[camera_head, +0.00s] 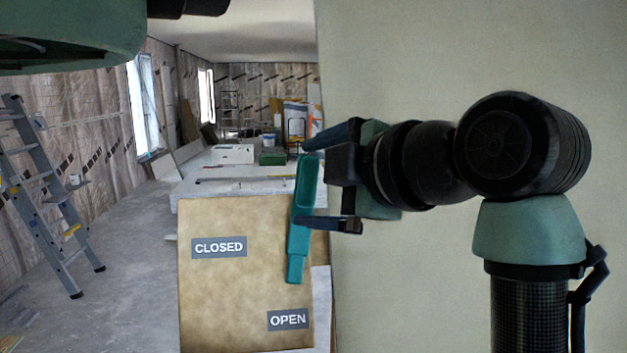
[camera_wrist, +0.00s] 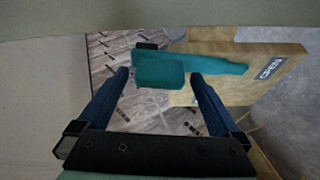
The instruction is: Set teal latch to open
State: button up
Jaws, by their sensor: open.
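The teal latch (camera_head: 297,245) is a long bar at the right edge of a tan panel (camera_head: 225,290). It hangs nearly upright, its lower end just above the OPEN label (camera_head: 288,320). The CLOSED label (camera_head: 219,247) is up and to the left. My gripper (camera_head: 304,185) is open at the latch's upper part, one finger near its top and one across its middle. In the wrist view, the latch's thick teal block (camera_wrist: 158,75) shows between the fingertips of my gripper (camera_wrist: 160,76). I cannot tell whether either finger touches it.
A plain pale wall (camera_head: 420,270) fills the right side behind my arm. A stepladder (camera_head: 50,200) stands at the left, with open floor (camera_head: 130,240) between it and the panel. A long pale work surface (camera_head: 235,180) with several items lies behind the panel.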

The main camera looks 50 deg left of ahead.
jog(key=b+v, duration=0.2)
jog(key=v, duration=1)
jog(key=shift+d, duration=0.4)
jog(key=shift+s+r, duration=0.1)
jog(key=w+d+r+m+t+p, duration=0.1)
jog(key=w+d+r+m+t, duration=0.1)
jog(key=w+d+m+t, duration=0.45)
jog(key=w+d+r+m+t+p, duration=0.15)
jog(key=w+m+t, duration=0.25)
jog(key=m+t, duration=0.65)
jog(key=s+d+r+m+t+h, duration=0.2)
jog(key=s+d+m+t+h, duration=0.2)
jog(key=d+m+h, duration=0.3)
jog(key=s+d+r+m+t+h, duration=0.3)
jog(key=s+d+m+t+h, duration=0.2)
jog(key=d+m+t+h, duration=0.1)
jog(key=shift+d+m+h, duration=0.6)
jog(key=shift+d+m, duration=0.3)
jog(key=shift+d, duration=0.15)
jog(key=shift+w+r, duration=0.1)
